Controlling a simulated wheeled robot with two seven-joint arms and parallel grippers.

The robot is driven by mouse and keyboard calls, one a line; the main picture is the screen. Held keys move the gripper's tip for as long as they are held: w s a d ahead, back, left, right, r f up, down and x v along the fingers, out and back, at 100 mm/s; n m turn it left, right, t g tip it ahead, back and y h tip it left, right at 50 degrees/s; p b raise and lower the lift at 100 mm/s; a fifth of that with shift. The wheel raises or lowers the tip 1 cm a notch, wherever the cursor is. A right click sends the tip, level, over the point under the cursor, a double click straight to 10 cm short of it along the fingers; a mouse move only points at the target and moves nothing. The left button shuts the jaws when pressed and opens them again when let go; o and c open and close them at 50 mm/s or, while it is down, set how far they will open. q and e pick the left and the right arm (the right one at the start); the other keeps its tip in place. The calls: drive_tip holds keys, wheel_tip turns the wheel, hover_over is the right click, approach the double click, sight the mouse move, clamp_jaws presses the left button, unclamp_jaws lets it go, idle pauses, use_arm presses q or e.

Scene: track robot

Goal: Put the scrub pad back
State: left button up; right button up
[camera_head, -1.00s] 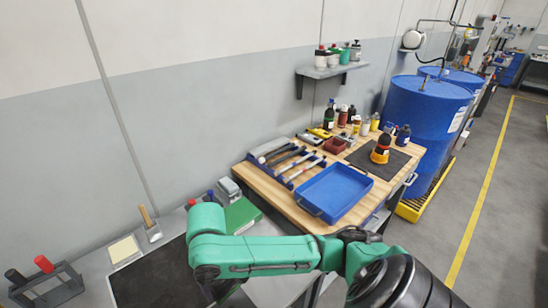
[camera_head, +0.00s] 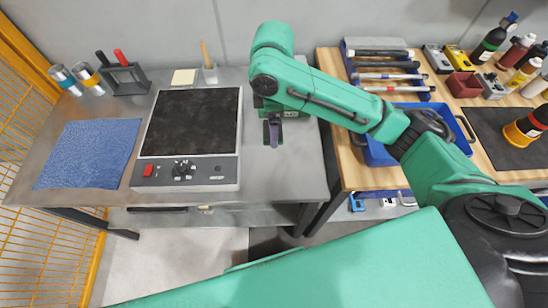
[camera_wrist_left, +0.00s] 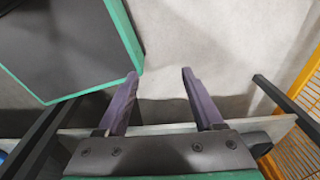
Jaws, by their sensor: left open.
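I cannot tell for sure which thing is the scrub pad. A flat beige pad (camera_head: 185,77) lies at the back of the grey metal bench (camera_head: 300,170), behind the black-topped hot plate.
The hot plate (camera_head: 190,135) has a red switch and a knob. A blue mat (camera_head: 88,154) lies to its left. A rack (camera_head: 126,78) with black and red handles, cans and a brush (camera_head: 207,62) line the back. The wooden workbench (camera_head: 335,150) at right holds a blue tray (camera_head: 375,151).

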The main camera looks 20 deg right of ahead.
sight(274, 161)
wheel_tip(274, 161, down, 14)
drive_tip(key=shift+d, duration=0.1)
use_arm(q)
drive_tip(key=shift+s+d, duration=0.25)
drive_tip(key=shift+d, duration=0.25)
use_arm(e)
drive_tip(key=shift+f, duration=0.15)
drive_tip(key=shift+f, duration=0.1)
use_arm(q)
drive_tip(key=shift+a, duration=0.1)
use_arm(e)
drive_tip(key=o, duration=0.9)
wheel_tip(274, 161, up, 12)
drive_tip(key=shift+r, duration=0.2)
drive_tip(key=shift+f, duration=0.1)
